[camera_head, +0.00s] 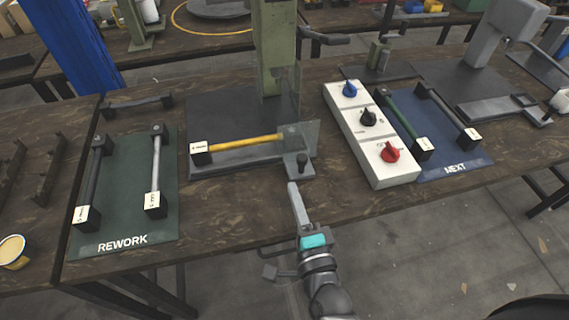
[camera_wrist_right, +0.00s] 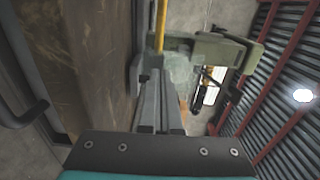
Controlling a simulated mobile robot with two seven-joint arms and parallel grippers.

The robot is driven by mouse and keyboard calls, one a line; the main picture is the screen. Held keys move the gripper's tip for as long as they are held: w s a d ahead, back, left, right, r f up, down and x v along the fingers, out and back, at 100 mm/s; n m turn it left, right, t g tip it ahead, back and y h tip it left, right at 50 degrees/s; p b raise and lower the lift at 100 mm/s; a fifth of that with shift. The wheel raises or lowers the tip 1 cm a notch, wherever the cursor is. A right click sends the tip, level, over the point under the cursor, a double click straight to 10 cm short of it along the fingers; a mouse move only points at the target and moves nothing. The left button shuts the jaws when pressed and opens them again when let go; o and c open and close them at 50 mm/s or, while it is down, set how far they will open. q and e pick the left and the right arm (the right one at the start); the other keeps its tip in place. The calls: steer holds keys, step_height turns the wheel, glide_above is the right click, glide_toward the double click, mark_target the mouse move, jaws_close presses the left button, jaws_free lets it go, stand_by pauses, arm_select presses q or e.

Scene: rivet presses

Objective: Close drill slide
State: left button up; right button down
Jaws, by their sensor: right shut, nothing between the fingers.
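The drill press has a green column (camera_head: 275,50) on a dark base plate (camera_head: 232,170). A yellow bar (camera_head: 245,142) with a white-faced end block lies across the plate. The clear guard also shows in the right wrist view (camera_wrist_right: 182,72), beyond the fingertips. My right gripper (camera_head: 293,186) is shut and empty, just in front of the knob; contact cannot be told. Its fingers (camera_wrist_right: 158,80) lie close together. My left gripper is out of view.
A green REWORK mat (camera_head: 125,180) with two bars lies at left. A white control box (camera_head: 350,120) with blue, black and red knobs stands at right, beside a blue NEXT mat (camera_head: 455,160) with two bars. Bare tabletop (camera_head: 225,210) lies along the front edge.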

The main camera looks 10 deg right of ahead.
mark_target(281, 154)
steer(key=w+b, duration=0.1)
steer(key=w, duration=0.6)
steer(key=shift+a, duration=0.1)
steer(key=shift+w, duration=0.55)
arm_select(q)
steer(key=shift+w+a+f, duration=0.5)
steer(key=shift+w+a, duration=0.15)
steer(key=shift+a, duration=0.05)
arm_select(e)
steer(key=shift+w, duration=0.1)
